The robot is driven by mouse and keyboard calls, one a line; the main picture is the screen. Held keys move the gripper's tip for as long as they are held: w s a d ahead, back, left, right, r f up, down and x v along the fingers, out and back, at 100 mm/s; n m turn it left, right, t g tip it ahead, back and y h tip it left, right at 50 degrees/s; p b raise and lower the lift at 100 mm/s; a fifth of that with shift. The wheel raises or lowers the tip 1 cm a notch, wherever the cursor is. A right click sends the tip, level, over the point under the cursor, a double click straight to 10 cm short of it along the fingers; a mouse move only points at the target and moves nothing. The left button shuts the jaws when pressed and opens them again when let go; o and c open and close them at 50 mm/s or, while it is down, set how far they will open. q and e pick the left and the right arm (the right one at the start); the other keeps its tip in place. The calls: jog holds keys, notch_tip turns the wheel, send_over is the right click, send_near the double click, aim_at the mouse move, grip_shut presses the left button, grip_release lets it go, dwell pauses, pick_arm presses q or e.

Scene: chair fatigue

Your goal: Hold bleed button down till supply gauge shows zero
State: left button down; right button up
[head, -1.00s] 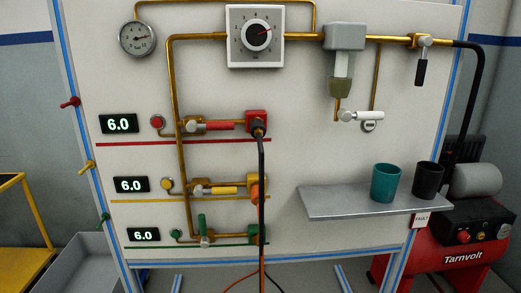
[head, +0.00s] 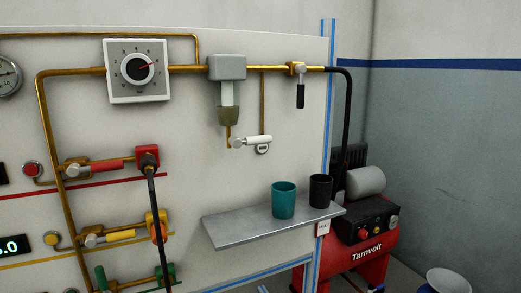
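A round white-faced gauge (head: 8,76) is cut by the left edge of the head view; its reading cannot be told. A red button (head: 32,169) and a yellow button (head: 53,239) sit left of their coloured lines on the panel. Below the grey filter unit (head: 227,67) a white-handled fitting (head: 257,141) has a small round labelled part (head: 263,149) under it. I cannot tell which of these is the bleed button. The large dial (head: 137,69) has its red pointer toward the upper right. Neither of my grippers is in view.
A grey shelf (head: 235,229) juts from the panel, holding a teal cup (head: 284,200) and a black cup (head: 320,191). A black-handled valve (head: 300,95) hangs at upper right.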

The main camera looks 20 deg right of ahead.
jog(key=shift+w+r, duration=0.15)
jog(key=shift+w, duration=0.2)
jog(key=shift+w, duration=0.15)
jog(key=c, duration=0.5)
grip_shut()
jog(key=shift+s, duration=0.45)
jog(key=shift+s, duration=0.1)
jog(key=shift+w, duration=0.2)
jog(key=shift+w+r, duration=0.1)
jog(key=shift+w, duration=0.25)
